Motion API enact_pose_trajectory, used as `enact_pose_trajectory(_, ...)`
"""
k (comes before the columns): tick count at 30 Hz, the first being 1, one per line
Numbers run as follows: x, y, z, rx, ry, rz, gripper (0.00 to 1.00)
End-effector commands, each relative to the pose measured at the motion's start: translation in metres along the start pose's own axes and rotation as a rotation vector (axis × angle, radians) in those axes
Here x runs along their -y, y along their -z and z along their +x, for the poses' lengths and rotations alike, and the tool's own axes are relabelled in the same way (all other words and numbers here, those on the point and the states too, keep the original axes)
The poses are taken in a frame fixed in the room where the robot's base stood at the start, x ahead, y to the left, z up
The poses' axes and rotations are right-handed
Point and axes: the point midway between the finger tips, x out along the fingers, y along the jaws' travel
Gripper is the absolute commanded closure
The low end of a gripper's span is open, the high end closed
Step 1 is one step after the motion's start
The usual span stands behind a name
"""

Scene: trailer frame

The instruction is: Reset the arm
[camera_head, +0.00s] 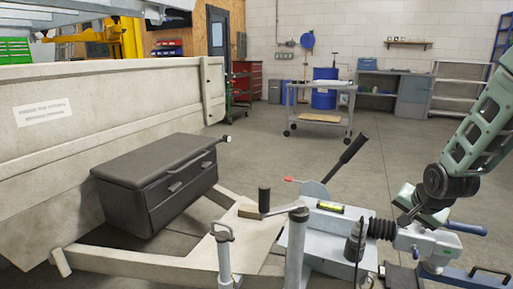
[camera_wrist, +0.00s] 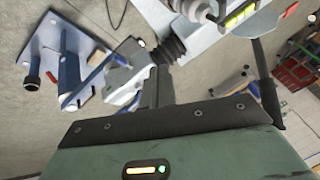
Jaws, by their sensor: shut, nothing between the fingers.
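My arm (camera_head: 483,125) reaches in from the right edge in the head view, bent downward at a black joint. My gripper (camera_head: 404,219) is at its lower end, just above the trailer's coupling head (camera_head: 425,240). In the wrist view the narrow fingers of my gripper (camera_wrist: 158,85) are together with nothing between them. They show in front of the grey coupling head (camera_wrist: 130,75) and black rubber bellows (camera_wrist: 169,52). I cannot tell whether they touch the coupling.
The trailer drawbar carries a black lever (camera_head: 353,149), a yellow level (camera_head: 330,207) and upright posts. A dark storage box (camera_head: 157,190) stands beside the trailer wall (camera_head: 100,110). A cart (camera_head: 320,100) stands behind, with open floor (camera_head: 390,150) between.

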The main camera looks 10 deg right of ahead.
Motion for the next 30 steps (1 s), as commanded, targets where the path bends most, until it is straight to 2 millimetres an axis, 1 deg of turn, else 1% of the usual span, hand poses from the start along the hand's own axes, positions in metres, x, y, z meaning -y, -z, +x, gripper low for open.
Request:
enact_pose_trajectory(1, 0.026, -0.028, -0.013, 0.046, 0.016, -0.098, 1.0)
enact_pose_trajectory(2, 0.038, -0.046, -0.021, 0.078, 0.02, -0.161, 1.0)
enact_pose_trajectory(3, 0.052, -0.069, -0.033, 0.117, 0.027, -0.245, 1.0)
enact_pose_trajectory(5, 0.069, -0.105, -0.051, 0.177, 0.038, -0.375, 1.0)
enact_pose_trajectory(6, 0.078, -0.13, -0.065, 0.217, 0.045, -0.464, 1.0)
enact_pose_trajectory(8, 0.087, -0.167, -0.087, 0.276, 0.058, -0.602, 1.0)
enact_pose_trajectory(9, 0.09, -0.19, -0.102, 0.312, 0.066, -0.694, 1.0)
enact_pose_trajectory(10, 0.09, -0.207, -0.113, 0.339, 0.071, -0.76, 1.0)
enact_pose_trajectory(12, 0.088, -0.241, -0.137, 0.395, 0.083, -0.904, 1.0)
enact_pose_trajectory(15, 0.079, -0.28, -0.166, 0.46, 0.097, -1.083, 1.0)
enact_pose_trajectory(18, 0.065, -0.31, -0.192, 0.515, 0.11, -1.243, 1.0)
enact_pose_trajectory(20, 0.056, -0.325, -0.206, 0.545, 0.115, -1.332, 1.0)
enact_pose_trajectory(24, 0.029, -0.354, -0.238, 0.609, 0.128, -1.538, 1.0)
enact_pose_trajectory(25, 0.025, -0.357, -0.244, 0.619, 0.131, -1.573, 1.0)
enact_pose_trajectory(27, 0.035, -0.346, -0.258, 0.618, 0.126, -1.55, 1.0)
enact_pose_trajectory(30, 0.04, -0.339, -0.271, 0.617, 0.126, -1.547, 1.0)
